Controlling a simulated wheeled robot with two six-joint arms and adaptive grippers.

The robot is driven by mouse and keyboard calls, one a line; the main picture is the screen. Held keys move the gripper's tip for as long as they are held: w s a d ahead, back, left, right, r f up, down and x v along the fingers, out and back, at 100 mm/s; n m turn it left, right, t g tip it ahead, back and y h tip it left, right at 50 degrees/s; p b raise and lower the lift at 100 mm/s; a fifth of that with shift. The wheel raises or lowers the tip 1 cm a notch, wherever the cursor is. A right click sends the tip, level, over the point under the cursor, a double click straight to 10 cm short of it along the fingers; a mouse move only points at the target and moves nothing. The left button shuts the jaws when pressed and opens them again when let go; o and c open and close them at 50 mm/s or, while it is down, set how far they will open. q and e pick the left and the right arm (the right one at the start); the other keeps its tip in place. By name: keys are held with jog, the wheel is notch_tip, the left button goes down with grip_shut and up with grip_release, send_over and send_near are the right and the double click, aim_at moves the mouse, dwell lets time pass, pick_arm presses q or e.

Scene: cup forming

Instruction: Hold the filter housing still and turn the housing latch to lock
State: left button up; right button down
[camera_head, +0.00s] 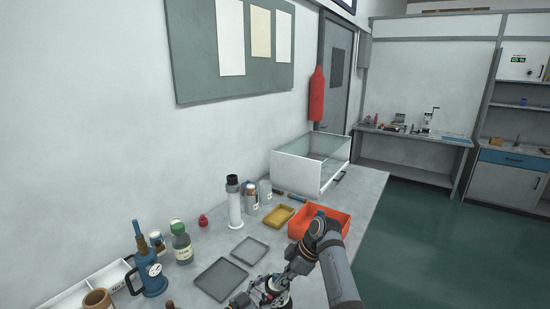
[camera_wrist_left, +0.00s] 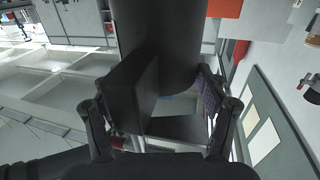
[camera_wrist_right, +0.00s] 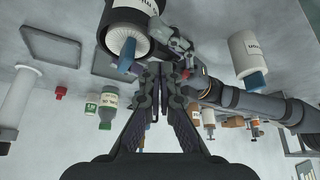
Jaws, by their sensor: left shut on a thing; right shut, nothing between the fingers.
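The filter housing (camera_wrist_right: 112,22), a dark cylinder with a white label and pale end, shows at the top of the right wrist view. A blue latch-like tip (camera_wrist_right: 127,55) sticks out of its end. My left gripper (camera_wrist_right: 170,40) is shut on the housing's side. In the left wrist view a large dark cylinder (camera_wrist_left: 160,30) stands between the left fingers (camera_wrist_left: 160,105). My right gripper (camera_wrist_right: 158,72) is shut and empty, with its tips close to the housing's end; contact cannot be told. In the head view the housing is small and partly covered at the bottom edge.
A white cylinder (camera_wrist_right: 249,52) with a blue tip stands right in the right wrist view. In the head view, grey trays (camera_head: 225,279), an orange bin (camera_head: 335,218), a yellow tray (camera_head: 278,216), bottles (camera_head: 181,243) and a blue pump (camera_head: 151,277) stand on the bench. Bench right of the bin is clear.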

jog(key=shift+s+a, duration=0.25)
jog(key=shift+a, duration=0.35)
dwell(0.7)
jog(key=shift+s, duration=0.15)
dwell(0.3)
jog(key=shift+s, duration=1.05)
jog(key=shift+s, duration=0.15)
notch_tip(320, 180, up, 6)
jog(key=shift+s+d, duration=0.15)
jog(key=shift+d, duration=0.15)
dwell(0.6)
